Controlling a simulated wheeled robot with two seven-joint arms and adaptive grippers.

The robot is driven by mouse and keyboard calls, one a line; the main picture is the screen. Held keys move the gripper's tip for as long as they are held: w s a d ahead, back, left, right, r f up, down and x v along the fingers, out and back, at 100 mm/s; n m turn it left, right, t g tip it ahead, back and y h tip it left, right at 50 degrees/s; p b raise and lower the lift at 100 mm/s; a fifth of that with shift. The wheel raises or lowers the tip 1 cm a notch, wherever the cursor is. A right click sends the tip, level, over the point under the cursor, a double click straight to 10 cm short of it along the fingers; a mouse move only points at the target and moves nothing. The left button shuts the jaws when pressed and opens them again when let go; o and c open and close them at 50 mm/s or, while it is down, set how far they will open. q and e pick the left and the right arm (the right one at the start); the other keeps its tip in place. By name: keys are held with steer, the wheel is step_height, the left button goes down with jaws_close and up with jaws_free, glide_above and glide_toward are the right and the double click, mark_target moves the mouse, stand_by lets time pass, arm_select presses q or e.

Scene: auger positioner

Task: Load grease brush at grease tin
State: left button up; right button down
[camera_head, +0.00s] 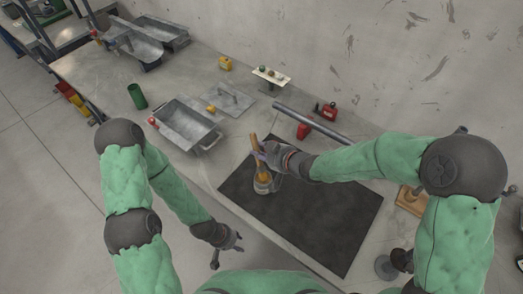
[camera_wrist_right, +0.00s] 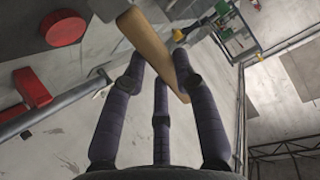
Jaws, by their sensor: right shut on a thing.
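The grease brush (camera_head: 254,144) has a tan wooden handle that stands nearly upright. My right gripper (camera_head: 263,155) is shut on this handle. In the right wrist view, the brush handle (camera_wrist_right: 152,48) lies slanted between the fingers of my right gripper (camera_wrist_right: 160,75). The grease tin (camera_head: 263,187) is a small round container on the black mat, directly below the gripper. The brush's lower end is at the tin's mouth, with amber colour there; how deep it reaches I cannot tell. My left gripper (camera_head: 228,252) is open and empty, low beside the table's front edge.
The black mat (camera_head: 325,225) is mostly bare to the right of the tin. A wooden block (camera_head: 411,201) lies right.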

steer(key=shift+r+p, duration=3.15)
steer(key=shift+r, duration=0.35)
steer(key=shift+f, duration=0.1)
